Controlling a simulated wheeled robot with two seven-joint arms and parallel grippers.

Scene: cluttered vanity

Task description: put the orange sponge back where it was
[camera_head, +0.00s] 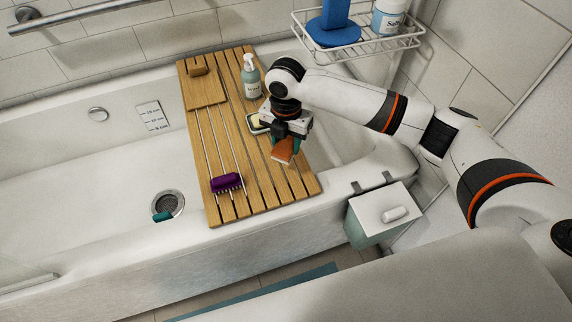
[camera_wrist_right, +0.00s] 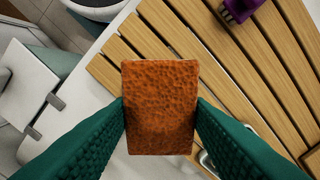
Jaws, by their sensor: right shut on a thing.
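The orange sponge (camera_head: 283,150) is held in my right gripper (camera_head: 286,140) above the right part of the wooden bath tray (camera_head: 262,170). In the right wrist view the sponge (camera_wrist_right: 160,105) sits between the two green fingers, which press on its sides. The slats of the tray (camera_wrist_right: 205,45) show below it. A soap dish with a pale bar (camera_head: 257,122) is on the tray just left of my right gripper, partly hidden by it. My left gripper is in neither view.
A pump bottle (camera_head: 251,80) stands on the tray behind my right gripper. A purple brush (camera_head: 226,183) lies near the tray's front end. A lidded bin (camera_head: 380,215) hangs on the tub's outer side.

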